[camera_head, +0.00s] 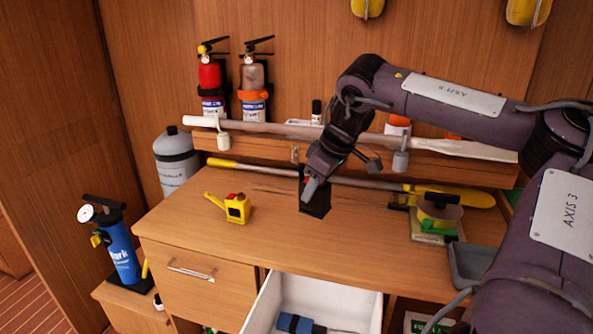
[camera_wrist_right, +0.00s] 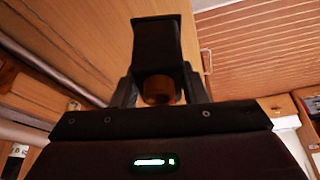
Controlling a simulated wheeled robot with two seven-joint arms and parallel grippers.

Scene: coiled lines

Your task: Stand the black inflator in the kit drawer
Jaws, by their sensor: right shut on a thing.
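My right gripper (camera_head: 314,184) points down over the worktop, shut on a dark block-like thing, which I take to be the black inflator (camera_head: 315,204). In the right wrist view the black inflator (camera_wrist_right: 160,42) stands out between the two fingers of the gripper (camera_wrist_right: 158,85). In the head view its lower end is close to the worktop; I cannot tell whether it touches. The kit drawer (camera_head: 263,301), white inside, is open at the bottom centre, below and in front of the gripper. A blue and dark item (camera_head: 297,324) lies in it. My left gripper is not in view.
A yellow-ended pole (camera_head: 380,185) lies behind. A green and yellow reel (camera_head: 438,212) and a grey tray (camera_head: 470,264) are at the right. The worktop's front middle is clear.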

